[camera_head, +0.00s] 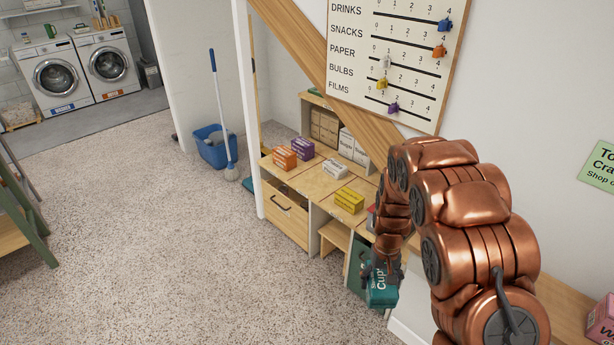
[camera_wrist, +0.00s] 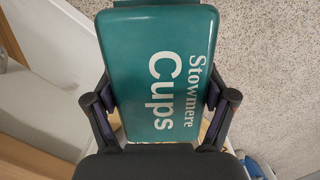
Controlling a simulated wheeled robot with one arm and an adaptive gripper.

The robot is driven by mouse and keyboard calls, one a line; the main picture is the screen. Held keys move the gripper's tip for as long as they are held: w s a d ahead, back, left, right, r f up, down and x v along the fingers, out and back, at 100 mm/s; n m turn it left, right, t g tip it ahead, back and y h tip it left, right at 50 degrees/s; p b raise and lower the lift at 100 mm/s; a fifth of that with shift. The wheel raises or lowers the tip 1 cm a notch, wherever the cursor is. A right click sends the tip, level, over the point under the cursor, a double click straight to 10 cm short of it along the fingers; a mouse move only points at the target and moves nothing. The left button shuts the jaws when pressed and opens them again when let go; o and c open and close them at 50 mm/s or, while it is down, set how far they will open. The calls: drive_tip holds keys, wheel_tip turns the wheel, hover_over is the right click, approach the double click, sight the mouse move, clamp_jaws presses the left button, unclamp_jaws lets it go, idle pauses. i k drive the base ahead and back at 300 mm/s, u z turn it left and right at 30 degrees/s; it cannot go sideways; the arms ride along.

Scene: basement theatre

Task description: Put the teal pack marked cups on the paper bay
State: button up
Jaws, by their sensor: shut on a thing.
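The teal pack marked Cups (camera_head: 383,293) is in my gripper (camera_head: 381,270), in front of the low wooden cabinet and below its top. In the wrist view the pack (camera_wrist: 160,70) fills the space between the two dark fingers of my gripper (camera_wrist: 159,92), one on each side, and its white lettering reads Stowmere Cups. The wooden cabinet top (camera_head: 314,181) is split into sections holding small packs. A white pack (camera_head: 335,168) lies on one section. I cannot read any bay label, so I cannot tell which section is the paper bay.
Orange (camera_head: 284,157), purple (camera_head: 302,148) and yellow (camera_head: 349,201) packs lie on the cabinet top. A slanted wooden beam (camera_head: 315,68) runs above it, and a white post (camera_head: 246,110) stands at its left. A wall board (camera_head: 388,62) lists Paper. Open floor lies left.

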sight(312, 182)
drive_tip(key=u, duration=0.6)
drive_tip(key=i, duration=1.65)
drive_tip(key=u, duration=0.35)
drive_tip(key=i, duration=0.8)
